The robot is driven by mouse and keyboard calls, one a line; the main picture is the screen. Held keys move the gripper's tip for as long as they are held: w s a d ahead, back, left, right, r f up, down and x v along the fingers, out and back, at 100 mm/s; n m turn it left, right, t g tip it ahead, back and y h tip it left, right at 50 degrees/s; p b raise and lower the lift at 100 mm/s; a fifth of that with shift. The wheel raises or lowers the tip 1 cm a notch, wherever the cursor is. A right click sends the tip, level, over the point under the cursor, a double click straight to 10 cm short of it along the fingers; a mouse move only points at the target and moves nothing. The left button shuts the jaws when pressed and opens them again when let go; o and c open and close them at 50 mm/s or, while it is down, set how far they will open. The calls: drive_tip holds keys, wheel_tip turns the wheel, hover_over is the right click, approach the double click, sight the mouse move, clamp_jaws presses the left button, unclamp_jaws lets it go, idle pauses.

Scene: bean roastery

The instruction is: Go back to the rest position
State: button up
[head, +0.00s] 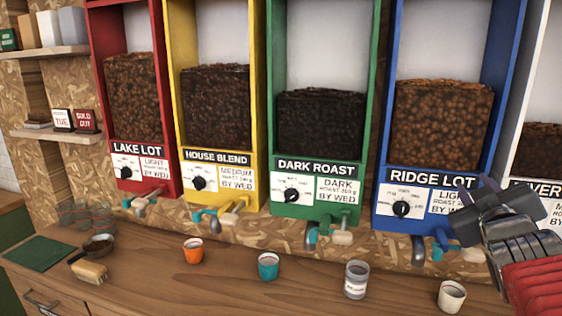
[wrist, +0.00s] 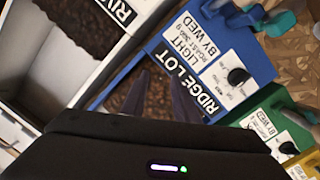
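My gripper (head: 476,196) is at the right of the head view, raised in front of the blue Ridge Lot dispenser's (head: 385,150) right edge and the white dispenser beside it. Its two dark fingers stand apart, and I see nothing held between them. In the wrist view the fingers (wrist: 160,95) show as dark tapering shapes in front of the Ridge Lot bean window. The wrist view is tilted, with the blue dispenser (wrist: 240,70) across its middle. The white dispenser's label is partly hidden behind my gripper in the head view.
Red (head: 104,90), yellow (head: 174,100) and green (head: 272,90) dispensers line the wall. On the wooden counter (head: 215,290) stand an orange cup (head: 193,251), a teal cup (head: 268,267), a glass jar (head: 356,280) and a cream cup (head: 451,297).

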drive_tip(key=s+a+f+m+g+y, duration=0.1)
drive_tip(key=s+a+f+g+y, duration=0.2)
drive_tip(key=s+a+f, duration=0.6)
drive_tip(key=s+a+f+m+g+y, duration=0.1)
drive_tip(key=s+a+f+g+y, duration=0.2)
drive_tip(key=s+a+f+g, duration=0.4)
drive_tip(key=s+a+f, duration=0.3)
drive_tip(key=a+f, duration=0.4)
drive_tip(key=shift+a+m+y, duration=0.35)
drive_tip(key=shift+m+y, duration=0.05)
